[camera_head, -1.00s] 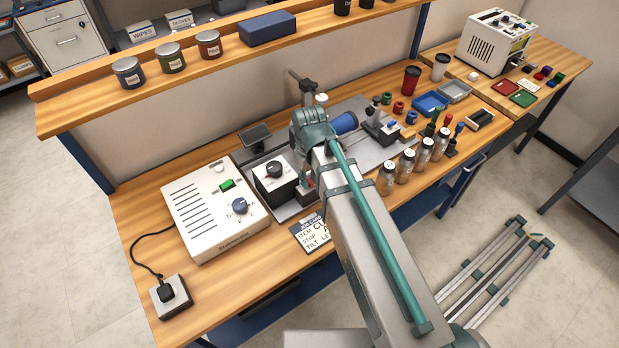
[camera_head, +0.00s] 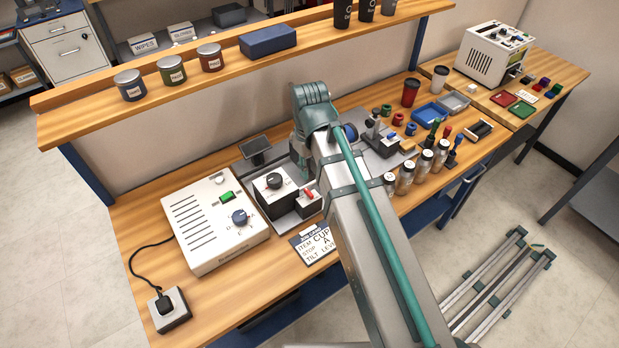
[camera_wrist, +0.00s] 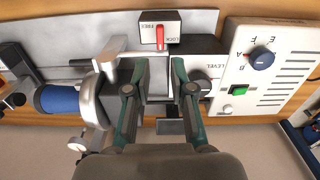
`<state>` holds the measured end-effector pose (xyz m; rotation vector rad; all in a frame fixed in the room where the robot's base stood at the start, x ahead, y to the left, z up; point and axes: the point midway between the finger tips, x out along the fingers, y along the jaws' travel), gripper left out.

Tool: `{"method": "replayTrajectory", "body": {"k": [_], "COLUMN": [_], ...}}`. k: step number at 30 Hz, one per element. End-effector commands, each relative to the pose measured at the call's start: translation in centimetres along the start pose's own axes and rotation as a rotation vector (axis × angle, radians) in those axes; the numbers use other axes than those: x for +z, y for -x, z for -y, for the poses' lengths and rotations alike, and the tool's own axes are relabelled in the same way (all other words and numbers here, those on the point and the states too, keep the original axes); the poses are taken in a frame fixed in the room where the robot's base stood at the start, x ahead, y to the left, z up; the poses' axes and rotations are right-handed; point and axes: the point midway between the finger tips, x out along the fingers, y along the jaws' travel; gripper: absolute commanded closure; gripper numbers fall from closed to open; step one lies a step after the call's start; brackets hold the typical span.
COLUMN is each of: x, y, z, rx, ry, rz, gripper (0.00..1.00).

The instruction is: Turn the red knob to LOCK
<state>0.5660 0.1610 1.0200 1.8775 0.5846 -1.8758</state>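The red knob (camera_wrist: 160,37) is a narrow red lever on a small box (camera_wrist: 146,29) in the wrist view. FREE and LOCK are printed upside down to its left and right. The lever points about straight between them. In the head view the red knob (camera_head: 308,193) shows on its box (camera_head: 307,205), right of the dark dial box. My gripper (camera_wrist: 163,63) shows in the wrist view with its two fingers apart, a little below the knob. Nothing is held between the fingers, and the knob is not between them. In the head view my arm hides the fingers.
The black LEVEL dial (camera_head: 274,180) stands close left of the knob box. A white control box (camera_head: 212,220) is farther left. A blue cylinder (camera_wrist: 57,100) in a clamp lies left of my fingers in the wrist view. A sign card (camera_head: 314,243) lies in front.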

Motion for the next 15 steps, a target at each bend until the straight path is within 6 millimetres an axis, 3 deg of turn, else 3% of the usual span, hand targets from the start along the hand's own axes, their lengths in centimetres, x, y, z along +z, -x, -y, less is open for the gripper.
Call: {"method": "replayTrajectory", "body": {"k": [6,15], "x": [-0.1,0.0], "y": [1.9,2.3], "z": [0.0,0.0], "rx": [0.000,0.000], "ry": [0.000,0.000], "rz": [-0.001,0.000], "gripper": [0.77,0.77]}}
